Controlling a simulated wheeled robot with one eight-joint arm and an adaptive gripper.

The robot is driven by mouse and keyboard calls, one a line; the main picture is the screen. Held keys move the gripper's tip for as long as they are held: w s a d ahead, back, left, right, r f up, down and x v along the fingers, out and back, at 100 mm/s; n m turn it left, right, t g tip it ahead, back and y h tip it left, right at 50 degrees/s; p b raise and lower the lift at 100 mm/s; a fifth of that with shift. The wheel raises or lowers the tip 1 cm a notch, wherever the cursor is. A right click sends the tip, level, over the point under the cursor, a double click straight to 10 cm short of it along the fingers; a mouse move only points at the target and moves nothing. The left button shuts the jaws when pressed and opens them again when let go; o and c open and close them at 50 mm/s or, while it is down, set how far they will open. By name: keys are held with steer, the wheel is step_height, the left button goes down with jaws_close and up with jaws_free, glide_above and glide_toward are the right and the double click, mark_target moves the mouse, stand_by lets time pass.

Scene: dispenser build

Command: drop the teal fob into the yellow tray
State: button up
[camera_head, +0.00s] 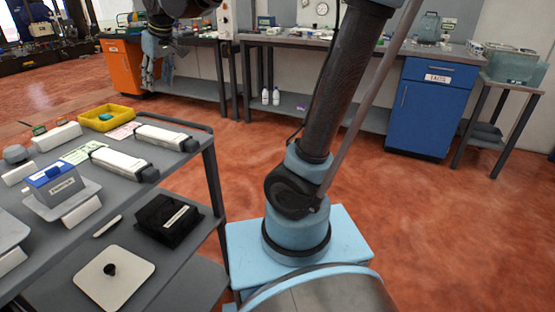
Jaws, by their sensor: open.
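The yellow tray (124,112) sits at the far end of the grey cart's top, left of the picture. A small dark greenish-teal piece (105,116) shows inside the tray; it may be the teal fob, but it is too small to be sure. My gripper (148,84) hangs at the upper left, above and beyond the tray in the picture. It is open, and I see nothing between its fingers.
Two white-and-dark long units (125,163) lie on the cart beside the tray. The blue box (57,183) stands nearer on a grey base. A black box (167,220) sits on the lower shelf. Workbenches and a blue cabinet (430,108) line the back. The red floor at right is clear.

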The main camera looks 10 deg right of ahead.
steer(key=s+d+f+m+h, duration=0.1)
steer(key=s+d+f, duration=0.15)
steer(key=d, duration=0.55)
steer(key=s+d+f+m, duration=0.2)
steer(key=d+f, duration=0.2)
steer(key=d, duration=0.3)
steer(key=s+d+f+m+h, duration=0.15)
steer(key=d+f, duration=0.25)
steer(key=d, duration=0.4)
steer(key=s+d+f+m+g, duration=0.1)
steer(key=s+d+f+m, duration=0.2)
steer(key=s+d+f, duration=0.8)
steer(key=s+f, duration=0.2)
steer(key=s, duration=0.1)
steer(key=shift+d+g+h, duration=0.3)
steer(key=shift+h, duration=0.05)
steer(key=shift+s+m, duration=0.1)
steer(key=shift+m, duration=0.15)
